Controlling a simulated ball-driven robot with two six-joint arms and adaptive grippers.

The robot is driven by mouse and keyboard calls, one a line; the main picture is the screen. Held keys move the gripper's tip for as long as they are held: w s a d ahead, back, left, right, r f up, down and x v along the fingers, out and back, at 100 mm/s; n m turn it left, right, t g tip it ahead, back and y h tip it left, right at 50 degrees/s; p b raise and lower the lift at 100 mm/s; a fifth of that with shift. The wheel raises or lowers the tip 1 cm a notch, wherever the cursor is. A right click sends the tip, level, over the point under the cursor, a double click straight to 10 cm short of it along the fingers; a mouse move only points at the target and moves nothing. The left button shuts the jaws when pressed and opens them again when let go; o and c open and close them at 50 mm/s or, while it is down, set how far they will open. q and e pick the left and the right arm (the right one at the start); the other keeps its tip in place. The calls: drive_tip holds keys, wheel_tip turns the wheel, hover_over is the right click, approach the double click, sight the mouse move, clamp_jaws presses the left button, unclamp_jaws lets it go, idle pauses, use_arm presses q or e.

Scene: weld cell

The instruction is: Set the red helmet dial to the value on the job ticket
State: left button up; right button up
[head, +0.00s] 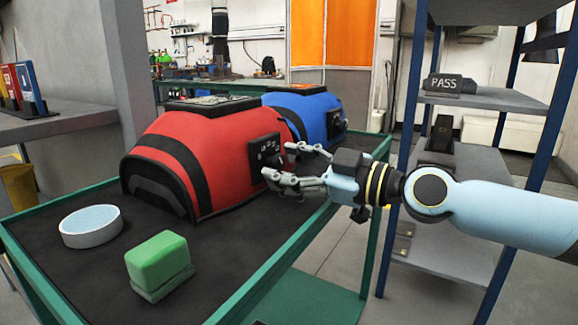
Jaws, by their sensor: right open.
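The red helmet (215,140) sits on the dark top of a green-framed bench, with a black stripe across its front. A black dial panel (266,152) with small pale markings is on its right side. My right gripper (277,165) comes in from the right, open, with its fingertips at or just in front of the panel. The fingers partly cover the panel, and I cannot tell whether they touch the dial. The dial's setting is too small to read. No job ticket is recognisable. My left gripper is not in view.
A blue helmet (312,110) stands behind the red one. A round white dish (91,227) and a green block (158,262) lie on the bench (115,290) in front.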

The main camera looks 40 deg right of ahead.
drive_tip(key=shift+c, duration=0.3)
clamp_jaws()
drive_tip(key=shift+m, duration=0.4)
drive_tip(key=m, duration=1.3)
drive_tip(key=shift+m, duration=2.1)
